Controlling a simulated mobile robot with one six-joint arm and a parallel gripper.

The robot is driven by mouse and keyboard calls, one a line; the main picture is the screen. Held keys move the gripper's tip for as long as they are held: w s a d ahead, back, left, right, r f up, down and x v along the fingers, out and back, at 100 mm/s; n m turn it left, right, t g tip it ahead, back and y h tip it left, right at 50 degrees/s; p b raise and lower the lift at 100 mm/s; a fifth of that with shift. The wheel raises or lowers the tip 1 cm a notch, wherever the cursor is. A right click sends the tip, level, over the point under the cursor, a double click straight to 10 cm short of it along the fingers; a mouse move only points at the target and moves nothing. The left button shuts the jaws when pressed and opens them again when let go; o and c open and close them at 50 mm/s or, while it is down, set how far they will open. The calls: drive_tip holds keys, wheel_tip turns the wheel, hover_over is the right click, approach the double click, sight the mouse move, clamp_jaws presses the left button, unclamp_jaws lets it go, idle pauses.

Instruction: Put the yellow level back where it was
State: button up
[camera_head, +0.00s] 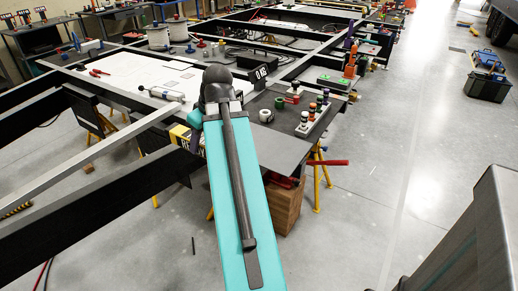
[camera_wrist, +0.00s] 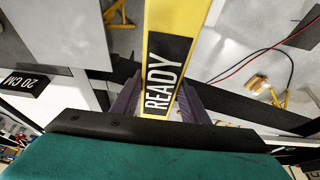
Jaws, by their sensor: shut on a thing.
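The yellow level (camera_wrist: 175,14) is a yellow bar with a black panel reading READY. In the wrist view it runs from between my gripper's (camera_wrist: 158,100) fingers up past the top edge. The dark fingers lie on both sides of it and are shut on it. In the head view part of the level (camera_head: 183,137) shows left of my teal arm, by the dark chassis beams; my arm hides the rest and my gripper. I cannot tell whether the level touches a beam.
A dark panel (camera_head: 282,146) with colored-topped items in a pale rack (camera_head: 312,121) lies right of my arm. A white sheet (camera_head: 130,72) lies behind, left. Yellow stands (camera_head: 318,182) and a wooden box (camera_head: 286,205) are below. The floor at right is largely clear.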

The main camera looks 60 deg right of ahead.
drive_tip(key=s+d+f+b, duration=0.3)
drive_tip(key=s+d, duration=0.5)
drive_tip(key=s, duration=0.4)
drive_tip(key=shift+s+d+f+b, duration=0.2)
drive_tip(key=shift+d+f+b, duration=0.15)
drive_tip(key=shift+b, duration=0.35)
drive_tip(key=shift+w+d+r+p, duration=0.1)
drive_tip(key=shift+d+r+p, duration=0.1)
drive_tip(key=shift+p, duration=0.9)
drive_tip(key=p, duration=0.2)
drive_tip(key=shift+w+d+p, duration=0.2)
drive_tip(key=shift+d+p, duration=0.15)
drive_tip(key=shift+p, duration=0.05)
drive_tip(key=d+p, duration=0.1)
drive_tip(key=p, duration=0.7)
drive_tip(key=shift+w+d+f+p, duration=0.15)
drive_tip(key=shift+w+f+p, duration=0.05)
drive_tip(key=shift+p, duration=0.1)
drive_tip(key=w+d, duration=0.1)
drive_tip(key=d, duration=0.3)
drive_tip(key=w+d+f+p, duration=0.1)
drive_tip(key=w+d, duration=0.1)
drive_tip(key=d, duration=0.2)
drive_tip(key=w+d+p, duration=0.1)
drive_tip(key=w+d, duration=0.1)
drive_tip(key=d, duration=0.2)
drive_tip(key=shift+d+f, duration=0.2)
drive_tip(key=shift+f, duration=0.05)
drive_tip(key=shift+f, duration=0.1)
